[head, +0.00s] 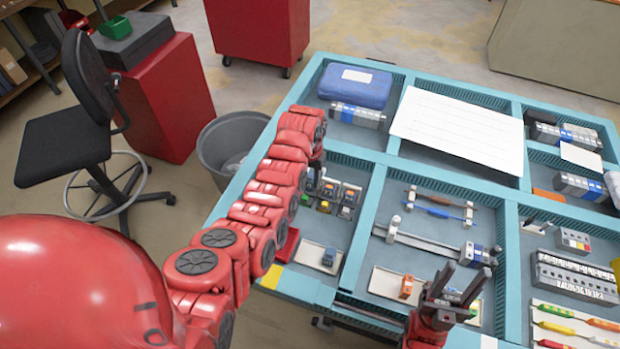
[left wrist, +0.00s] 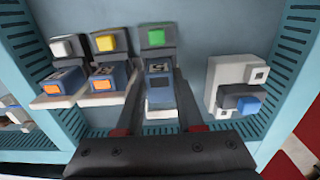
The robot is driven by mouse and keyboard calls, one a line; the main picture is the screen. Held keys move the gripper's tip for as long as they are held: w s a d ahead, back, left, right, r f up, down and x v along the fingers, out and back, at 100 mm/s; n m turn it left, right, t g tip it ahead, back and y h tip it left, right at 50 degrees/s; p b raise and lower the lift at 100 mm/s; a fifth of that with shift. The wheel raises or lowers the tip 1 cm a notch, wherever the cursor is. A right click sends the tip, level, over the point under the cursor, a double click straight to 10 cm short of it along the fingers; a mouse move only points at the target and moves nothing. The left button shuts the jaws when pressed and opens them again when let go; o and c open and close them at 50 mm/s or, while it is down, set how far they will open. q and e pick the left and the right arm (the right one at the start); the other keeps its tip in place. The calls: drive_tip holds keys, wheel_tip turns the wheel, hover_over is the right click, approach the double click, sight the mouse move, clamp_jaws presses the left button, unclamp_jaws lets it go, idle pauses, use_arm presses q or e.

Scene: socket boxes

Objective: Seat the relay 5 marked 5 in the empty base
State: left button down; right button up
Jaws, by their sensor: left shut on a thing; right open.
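In the left wrist view, my left gripper (left wrist: 160,88) is shut on a blue-grey relay (left wrist: 158,82) with a dark mark that I cannot read clearly. The relay is upright at a base with a green block (left wrist: 151,38); I cannot tell whether it is fully seated. Two relays with orange faces (left wrist: 53,88) (left wrist: 104,84) stand to its left, at bases with white and yellow blocks. In the head view, my left gripper (head: 313,178) is partly hidden by its arm, over the relay bases (head: 347,200). My right gripper (head: 462,284) is open and empty.
A pale piece with a dark and blue part (left wrist: 240,100) is right of the held relay. In the head view, a blue block (head: 328,257) lies on a pale tray (head: 305,252). An orange block (head: 406,287) lies near my right gripper. Teal dividers (head: 366,225) separate the compartments.

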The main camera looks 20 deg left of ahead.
use_arm(q)
drive_tip(key=shift+f, duration=0.3)
drive_tip(key=c, duration=0.6)
unclamp_jaws()
drive_tip(key=o, duration=0.4)
drive_tip(key=shift+d, duration=0.1)
